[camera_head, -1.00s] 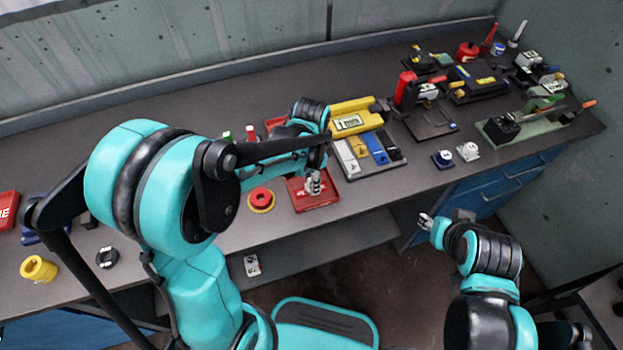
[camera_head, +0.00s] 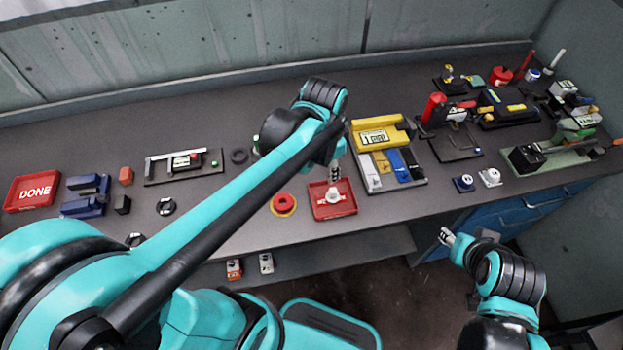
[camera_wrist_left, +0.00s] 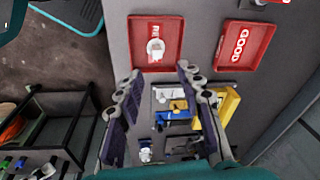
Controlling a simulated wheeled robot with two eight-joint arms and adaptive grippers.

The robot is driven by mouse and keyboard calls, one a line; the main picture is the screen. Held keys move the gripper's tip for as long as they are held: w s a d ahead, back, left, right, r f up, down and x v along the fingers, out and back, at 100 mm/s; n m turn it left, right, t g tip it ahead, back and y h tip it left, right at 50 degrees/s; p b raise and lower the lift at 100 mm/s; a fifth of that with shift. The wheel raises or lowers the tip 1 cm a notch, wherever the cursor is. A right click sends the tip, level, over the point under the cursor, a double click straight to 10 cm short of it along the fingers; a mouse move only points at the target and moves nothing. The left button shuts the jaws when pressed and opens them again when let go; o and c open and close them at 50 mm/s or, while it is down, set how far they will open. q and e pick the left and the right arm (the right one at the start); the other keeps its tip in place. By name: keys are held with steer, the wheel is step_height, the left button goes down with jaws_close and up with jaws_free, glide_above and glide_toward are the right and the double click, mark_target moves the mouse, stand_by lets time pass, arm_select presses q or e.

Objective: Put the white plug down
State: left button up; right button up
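The white plug (camera_head: 333,196) sits in the small red tray (camera_head: 318,205) at the front edge of the workbench. In the left wrist view the white plug (camera_wrist_left: 155,48) lies inside the red tray (camera_wrist_left: 173,29), beyond my fingertips. My left gripper (camera_head: 335,173) is just above the tray; in the left wrist view its two fingers (camera_wrist_left: 158,75) stand wide apart with nothing between them. My right gripper (camera_head: 447,236) hangs in front of the bench at the right, away from the plug; its opening is too small to judge.
A red button (camera_head: 284,204) is left of the tray. A yellow meter station (camera_head: 383,135) with coloured blocks stands to its right. A small blue piece (camera_head: 463,183) and a white one (camera_head: 490,177) lie farther right. A red DONE tray (camera_head: 32,191) is far left.

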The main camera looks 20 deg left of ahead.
arm_select(q)
steer(key=s+a+r+n+t, duration=0.1)
steer(key=s+a+n+t, duration=0.2)
steer(key=s+n+t, duration=0.2)
steer(key=s+n, duration=0.3)
steer(key=shift+a, duration=0.15)
arm_select(e)
steer(key=shift+s, duration=0.1)
arm_select(q)
steer(key=shift+w, duration=0.1)
arm_select(e)
step_height(320, 180, down, 3)
steer(key=b, duration=0.3)
steer(key=shift+f, duration=0.15)
steer(key=shift+r, duration=0.25)
steer(key=shift+c, duration=0.3)
arm_select(q)
step_height(320, 180, down, 3)
steer(key=shift+r, duration=0.1)
arm_select(e)
steer(key=shift+c, duration=0.4)
arm_select(q)
steer(key=shift+a, duration=0.1)
arm_select(e)
steer(key=shift+a, duration=0.1)
